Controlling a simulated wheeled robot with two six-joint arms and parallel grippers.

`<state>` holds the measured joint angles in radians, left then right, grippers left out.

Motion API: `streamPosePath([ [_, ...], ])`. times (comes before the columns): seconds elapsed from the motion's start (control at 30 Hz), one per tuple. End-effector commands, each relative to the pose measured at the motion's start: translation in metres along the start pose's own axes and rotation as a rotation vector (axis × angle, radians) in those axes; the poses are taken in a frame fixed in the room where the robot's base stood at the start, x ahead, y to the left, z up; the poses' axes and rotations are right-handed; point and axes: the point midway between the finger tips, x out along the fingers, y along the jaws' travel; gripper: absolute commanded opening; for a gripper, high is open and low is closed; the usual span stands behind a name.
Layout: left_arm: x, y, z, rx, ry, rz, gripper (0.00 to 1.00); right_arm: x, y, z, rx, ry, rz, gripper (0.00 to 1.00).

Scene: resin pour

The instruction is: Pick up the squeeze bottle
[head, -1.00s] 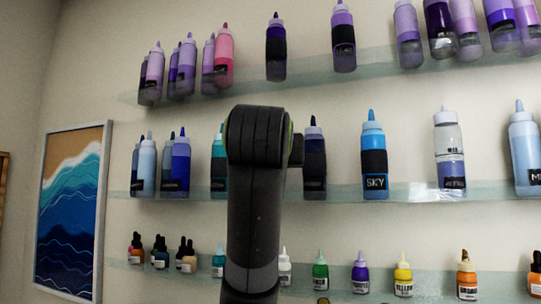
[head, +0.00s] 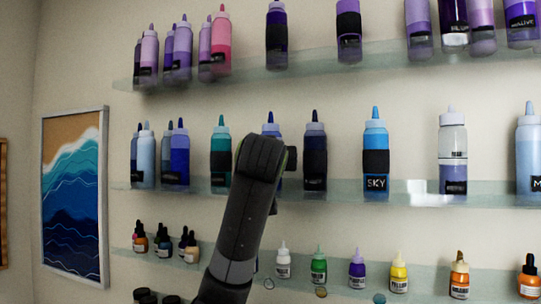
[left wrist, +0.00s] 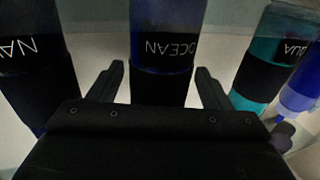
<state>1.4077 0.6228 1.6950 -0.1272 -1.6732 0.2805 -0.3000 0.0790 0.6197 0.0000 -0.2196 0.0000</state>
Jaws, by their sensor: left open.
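Squeeze bottles stand upright on the wall shelves. A blue squeeze bottle labelled OCEAN (left wrist: 162,48) is in the middle of the left wrist view. My left gripper (left wrist: 159,72) is open, with one finger on each side of this bottle's width in the picture. I cannot tell whether the fingers touch it. In the head view, the blue bottle's top (head: 271,127) shows above my left arm, which hides its lower part and my fingers. A teal bottle (head: 220,150) stands to its left and a dark navy bottle (head: 314,155) to its right. My right gripper is not in view.
The middle glass shelf (head: 400,193) also carries the SKY bottle (head: 376,150) and several others. Neighbouring bottles stand close on both sides of my gripper. An upper shelf (head: 300,60) holds purple and pink bottles; small bottles stand on a lower shelf (head: 333,277).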

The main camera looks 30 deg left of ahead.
Motion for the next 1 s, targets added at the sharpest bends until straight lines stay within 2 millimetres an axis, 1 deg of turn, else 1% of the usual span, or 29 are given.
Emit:
streamPosePath([
  [0.03, 0.0061, -0.0001, -0.0017, 0.001, -0.004, -0.001, 0.72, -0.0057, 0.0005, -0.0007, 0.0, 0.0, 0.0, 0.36],
  [0.1, 0.0108, -0.0001, -0.0009, -0.001, -0.002, -0.001, 0.72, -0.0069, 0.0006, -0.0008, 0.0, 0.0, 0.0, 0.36],
  [0.37, 0.0124, 0.0002, 0.0006, -0.001, 0.0, 0.001, 0.72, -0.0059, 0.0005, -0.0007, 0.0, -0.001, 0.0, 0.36],
  [0.77, 0.0122, 0.0004, 0.0006, -0.001, 0.0, 0.001, 0.2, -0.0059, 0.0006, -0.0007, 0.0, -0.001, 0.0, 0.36],
  [0.8, 0.0119, 0.0003, -0.0001, -0.001, 0.001, 0.001, 0.18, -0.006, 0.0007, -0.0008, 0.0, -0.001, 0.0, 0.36],
  [1.0, 0.0118, 0.0004, -0.0001, -0.001, 0.001, 0.001, 0.18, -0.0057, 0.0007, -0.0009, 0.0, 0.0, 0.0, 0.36],
])
